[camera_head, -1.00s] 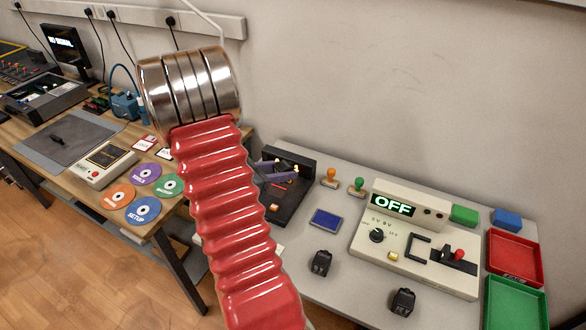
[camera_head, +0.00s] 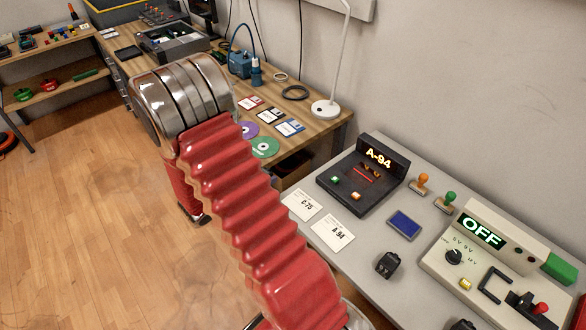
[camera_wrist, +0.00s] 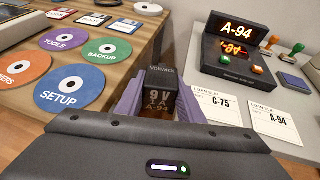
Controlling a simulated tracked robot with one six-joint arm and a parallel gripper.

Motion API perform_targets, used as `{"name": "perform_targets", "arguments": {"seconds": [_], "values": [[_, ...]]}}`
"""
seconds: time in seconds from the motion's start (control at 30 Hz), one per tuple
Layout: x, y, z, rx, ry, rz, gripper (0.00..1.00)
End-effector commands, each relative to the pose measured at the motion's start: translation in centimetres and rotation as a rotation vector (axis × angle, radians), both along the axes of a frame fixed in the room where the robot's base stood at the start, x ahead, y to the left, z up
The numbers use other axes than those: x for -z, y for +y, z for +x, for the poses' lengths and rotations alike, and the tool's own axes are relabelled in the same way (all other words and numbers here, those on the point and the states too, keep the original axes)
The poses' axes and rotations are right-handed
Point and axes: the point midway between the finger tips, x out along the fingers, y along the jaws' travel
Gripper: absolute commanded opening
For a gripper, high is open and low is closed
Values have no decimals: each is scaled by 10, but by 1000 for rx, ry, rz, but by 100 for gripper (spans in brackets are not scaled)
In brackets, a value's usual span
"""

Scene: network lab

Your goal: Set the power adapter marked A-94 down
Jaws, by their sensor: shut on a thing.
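In the wrist view, my gripper (camera_wrist: 160,88) has its purple fingers shut on a black power adapter (camera_wrist: 161,101). The adapter's face reads Voltwick, 9V 1A, A-94. It is held near the gap between the wooden table and the grey table. A black station (camera_wrist: 236,55) has a lit display reading A-94; it also shows in the head view (camera_head: 362,178). Two white loan slips lie before it: C-75 (camera_wrist: 222,108) and A-94 (camera_wrist: 276,124). In the head view my arm hides the fingers and the held adapter.
Another black adapter (camera_head: 388,264) stands on the grey table near a blue pad (camera_head: 404,224). A tester (camera_head: 500,255) reading OFF and two stamps (camera_head: 420,184) stand beyond. Discs (camera_wrist: 73,85) lie on the wooden table (camera_wrist: 128,70).

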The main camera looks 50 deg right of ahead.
Motion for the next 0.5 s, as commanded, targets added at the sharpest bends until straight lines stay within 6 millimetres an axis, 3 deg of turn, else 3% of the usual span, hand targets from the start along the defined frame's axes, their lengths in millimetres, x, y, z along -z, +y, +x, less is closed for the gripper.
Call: {"name": "perform_targets", "arguments": {"seconds": [0.03,0.2,0.5], "values": [[4,18,8,-40,3,0,8],[14,70,30,-157,3,0,8],[32,166,52,-356,2,1,8]]}}
